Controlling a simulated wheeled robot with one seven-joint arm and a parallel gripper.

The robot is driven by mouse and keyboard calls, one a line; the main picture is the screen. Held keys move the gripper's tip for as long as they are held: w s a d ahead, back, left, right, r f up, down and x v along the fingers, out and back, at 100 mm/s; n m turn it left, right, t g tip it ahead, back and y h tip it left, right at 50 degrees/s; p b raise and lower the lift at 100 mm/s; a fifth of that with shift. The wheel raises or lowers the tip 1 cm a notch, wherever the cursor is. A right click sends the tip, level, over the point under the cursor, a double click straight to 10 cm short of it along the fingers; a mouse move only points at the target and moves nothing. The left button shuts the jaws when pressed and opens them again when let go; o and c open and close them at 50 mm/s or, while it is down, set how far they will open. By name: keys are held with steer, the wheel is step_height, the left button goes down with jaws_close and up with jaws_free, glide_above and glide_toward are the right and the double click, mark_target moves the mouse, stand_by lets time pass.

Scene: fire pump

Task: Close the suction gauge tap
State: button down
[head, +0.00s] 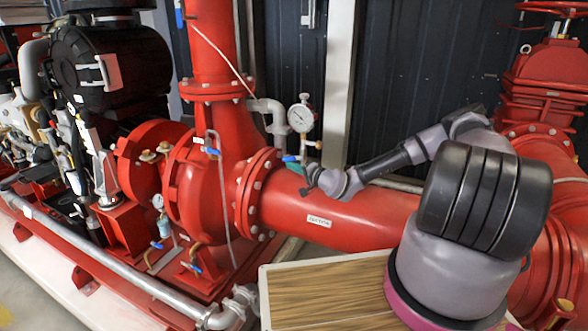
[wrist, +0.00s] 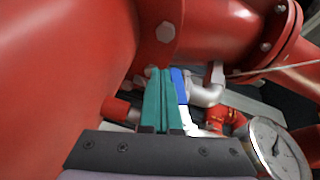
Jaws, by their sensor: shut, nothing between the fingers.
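The suction gauge (head: 301,118) is a round white dial above the red suction pipe (head: 345,222). It also shows at the lower right of the wrist view (wrist: 276,150). The tap's blue handle (head: 291,158) is below the dial, sticking out to the left of the gauge stem. In the wrist view a blue handle (wrist: 179,86) lies just right of my teal fingers, partly hidden by them. My gripper (head: 308,186) is at the pipe top, below the gauge. Its fingers (wrist: 161,75) are shut and empty. I cannot tell whether they touch the handle.
A red pump casing (head: 205,185) and bolted flange (head: 258,195) stand left of the gauge. A grey pipe elbow (head: 270,108) is close behind. A large red valve (head: 545,75) stands at the right. A wood-topped box (head: 325,295) is in front of the pipe.

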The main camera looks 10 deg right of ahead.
stand_by(0.3)
steer(key=v, duration=1)
steer(key=shift+s+d, duration=0.15)
steer(key=shift+s, duration=0.15)
